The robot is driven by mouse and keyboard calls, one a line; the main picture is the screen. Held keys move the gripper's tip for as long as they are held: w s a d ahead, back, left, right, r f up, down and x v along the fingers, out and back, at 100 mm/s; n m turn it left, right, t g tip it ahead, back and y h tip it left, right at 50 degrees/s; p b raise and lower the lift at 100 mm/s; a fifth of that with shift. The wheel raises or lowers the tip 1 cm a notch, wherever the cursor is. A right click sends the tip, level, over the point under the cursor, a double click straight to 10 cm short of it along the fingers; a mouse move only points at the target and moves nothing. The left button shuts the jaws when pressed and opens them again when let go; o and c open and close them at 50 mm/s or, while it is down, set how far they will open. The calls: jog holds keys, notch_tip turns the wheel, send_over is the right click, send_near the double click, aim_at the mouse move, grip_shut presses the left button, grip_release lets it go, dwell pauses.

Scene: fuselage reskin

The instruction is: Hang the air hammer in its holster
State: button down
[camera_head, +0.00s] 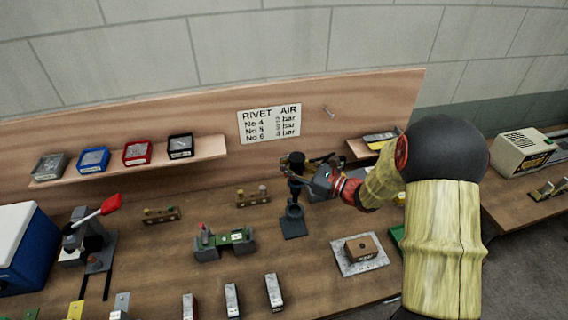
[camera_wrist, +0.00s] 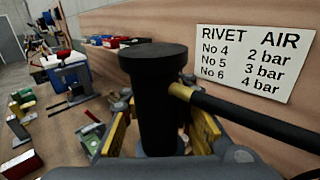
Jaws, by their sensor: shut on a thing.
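The air hammer (camera_head: 294,160) is a black cylinder with a wider flat cap. In the wrist view the air hammer (camera_wrist: 155,95) stands upright between the yellow-sided fingers of my gripper (camera_wrist: 163,135), with a brass fitting and a black hose leaving to the right. In the head view my gripper (camera_head: 304,173) is shut on it above the bench. The holster (camera_head: 293,222) is a dark stand with a ring on a square base, just below the hammer in the picture. The hammer's lower end is near the ring; I cannot tell the gap between them.
A wall sign (camera_head: 270,123) hangs behind. A shelf (camera_head: 205,150) with several coloured boxes is at the left. A green and grey fixture (camera_head: 225,241) stands left of the holster, and a brown block on a plate (camera_head: 345,266) lies to the right. Small metal blocks line the front.

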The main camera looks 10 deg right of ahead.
notch_tip(320, 180, down, 13)
jog(key=b, duration=0.8)
dwell(0.4)
jog(key=c, duration=1.4)
grip_release()
jog(key=shift+f, duration=0.15)
jog(key=v, duration=1.2)
